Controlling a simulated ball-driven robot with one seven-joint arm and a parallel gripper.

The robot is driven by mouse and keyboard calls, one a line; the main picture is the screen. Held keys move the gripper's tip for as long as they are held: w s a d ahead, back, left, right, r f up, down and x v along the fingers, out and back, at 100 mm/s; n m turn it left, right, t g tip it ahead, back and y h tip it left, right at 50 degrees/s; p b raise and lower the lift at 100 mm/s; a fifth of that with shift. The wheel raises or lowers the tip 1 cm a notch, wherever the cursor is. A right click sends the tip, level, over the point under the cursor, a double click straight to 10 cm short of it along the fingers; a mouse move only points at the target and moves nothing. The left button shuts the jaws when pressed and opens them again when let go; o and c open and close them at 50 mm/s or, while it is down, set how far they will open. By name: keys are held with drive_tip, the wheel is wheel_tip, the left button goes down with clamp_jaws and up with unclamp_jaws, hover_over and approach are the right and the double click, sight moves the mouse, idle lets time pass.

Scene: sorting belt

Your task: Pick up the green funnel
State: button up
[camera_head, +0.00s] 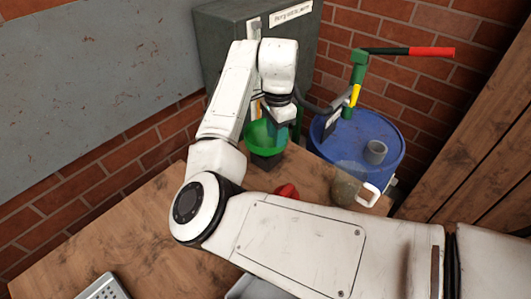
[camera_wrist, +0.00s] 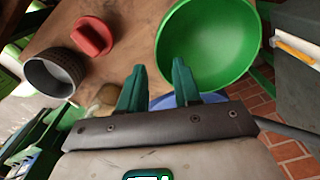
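The green funnel (camera_head: 262,138) is at the far end of the wooden table in the head view, wide mouth up, above a dark block. In the wrist view its round bowl (camera_wrist: 208,45) fills the upper right. My gripper (camera_wrist: 159,64) has two teal fingers spread apart with nothing clasped. In the wrist view the funnel's left rim shows between the fingertips, and the right finger overlaps its lower edge. In the head view my gripper (camera_head: 281,125) is over the funnel's right side and hides part of it. Whether a finger touches the funnel, I cannot tell.
A red object (camera_head: 287,190) and a glass jar (camera_head: 345,188) are on the table (camera_head: 150,225). A blue barrel (camera_head: 350,135) with a hand pump (camera_head: 358,75) and grey cup (camera_head: 375,152) stands right. A grey cabinet (camera_head: 215,45) is behind. A dark ribbed cup (camera_wrist: 53,73) shows left.

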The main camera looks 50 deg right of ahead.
drive_tip(key=shift+w+a+f, duration=0.1)
drive_tip(key=shift+f, duration=2.15)
clamp_jaws()
